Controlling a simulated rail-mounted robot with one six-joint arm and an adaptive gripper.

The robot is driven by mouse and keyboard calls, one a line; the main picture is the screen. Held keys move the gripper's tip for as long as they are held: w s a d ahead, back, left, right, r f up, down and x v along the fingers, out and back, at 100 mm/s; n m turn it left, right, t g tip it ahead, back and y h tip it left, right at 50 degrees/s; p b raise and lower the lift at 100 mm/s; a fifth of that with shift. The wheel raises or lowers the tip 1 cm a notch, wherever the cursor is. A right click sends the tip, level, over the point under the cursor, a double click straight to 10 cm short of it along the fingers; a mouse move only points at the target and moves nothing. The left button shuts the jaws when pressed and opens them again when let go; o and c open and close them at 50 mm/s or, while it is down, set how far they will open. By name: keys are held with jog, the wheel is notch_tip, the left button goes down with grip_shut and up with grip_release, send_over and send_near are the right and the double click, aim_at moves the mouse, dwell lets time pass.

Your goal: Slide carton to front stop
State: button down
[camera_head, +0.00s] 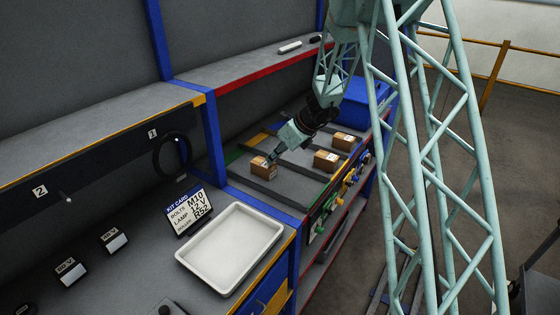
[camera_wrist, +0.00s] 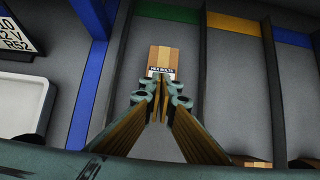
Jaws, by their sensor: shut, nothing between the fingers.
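A brown carton (camera_head: 263,169) sits in the leftmost lane of the shelf. In the wrist view the carton (camera_wrist: 166,56) shows a white label reading HEX BOLTS, with a green strip (camera_wrist: 170,12) beyond it at the lane's far end. My gripper (camera_head: 273,158) reaches down at this carton. In the wrist view my gripper (camera_wrist: 162,96) has its fingertips together and empty, just short of the labelled side. Whether they touch the carton cannot be told. A front stop cannot be made out clearly.
Two other cartons, a nearer one (camera_head: 326,161) and a farther one (camera_head: 344,141), sit in lanes to the right. Dark dividers (camera_wrist: 199,90) separate the lanes. A blue post (camera_head: 211,140) and white tray (camera_head: 230,247) stand left. A blue bin (camera_head: 358,98) is behind.

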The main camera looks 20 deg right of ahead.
aim_at(262, 162)
jog(key=w+a, duration=0.2)
jog(key=w, duration=0.1)
jog(key=shift+a+p, duration=0.25)
jog(key=shift+p, duration=0.05)
jog(key=shift+d+f+b, duration=0.1)
jog(key=shift+f+b, duration=0.2)
jog(key=shift+f, duration=0.35)
jog(key=shift+s+f, duration=0.1)
jog(key=shift+s, duration=0.05)
